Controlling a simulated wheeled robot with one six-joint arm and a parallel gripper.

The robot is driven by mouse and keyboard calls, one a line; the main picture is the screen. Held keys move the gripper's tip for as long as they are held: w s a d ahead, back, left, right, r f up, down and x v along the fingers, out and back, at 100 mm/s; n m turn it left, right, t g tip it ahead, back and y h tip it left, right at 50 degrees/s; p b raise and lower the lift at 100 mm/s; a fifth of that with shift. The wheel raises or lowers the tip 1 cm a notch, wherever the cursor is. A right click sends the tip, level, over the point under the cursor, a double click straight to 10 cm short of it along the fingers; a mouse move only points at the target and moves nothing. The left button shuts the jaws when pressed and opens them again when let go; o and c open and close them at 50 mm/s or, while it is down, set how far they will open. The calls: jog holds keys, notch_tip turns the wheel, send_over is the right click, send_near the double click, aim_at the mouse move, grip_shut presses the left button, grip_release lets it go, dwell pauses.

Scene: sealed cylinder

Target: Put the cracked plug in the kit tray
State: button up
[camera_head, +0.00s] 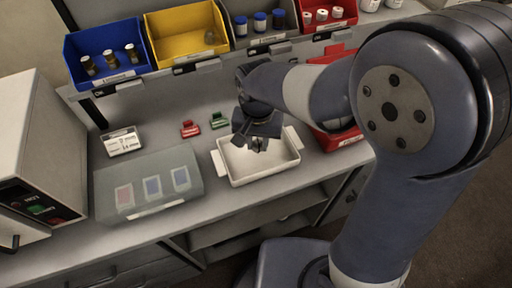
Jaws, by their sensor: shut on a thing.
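The white kit tray (235,179) sits on the bench in the middle of the view, with a handle at each side. My gripper (259,147) is over the tray, pointing down, with its fingertips close to or inside the tray's opening. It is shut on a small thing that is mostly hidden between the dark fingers. I cannot tell whether this is the cracked plug, and no crack shows. I also cannot tell whether the held thing touches the tray floor. The visible part of the tray floor looks bare.
Behind stand a blue bin (78,66) with brown vials, a yellow bin (180,52) and bins of capped vials. A red clip (190,129) and a green clip (219,120) lie behind the tray. A translucent box (150,205) is left; a red bin (349,139) is right.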

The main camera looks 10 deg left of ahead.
aim_at(257, 145)
jog(key=shift+f, duration=1.45)
jog(key=shift+f, duration=0.2)
jog(key=o, duration=1)
notch_tip(257, 145, up, 12)
jog(key=shift+r, duration=0.25)
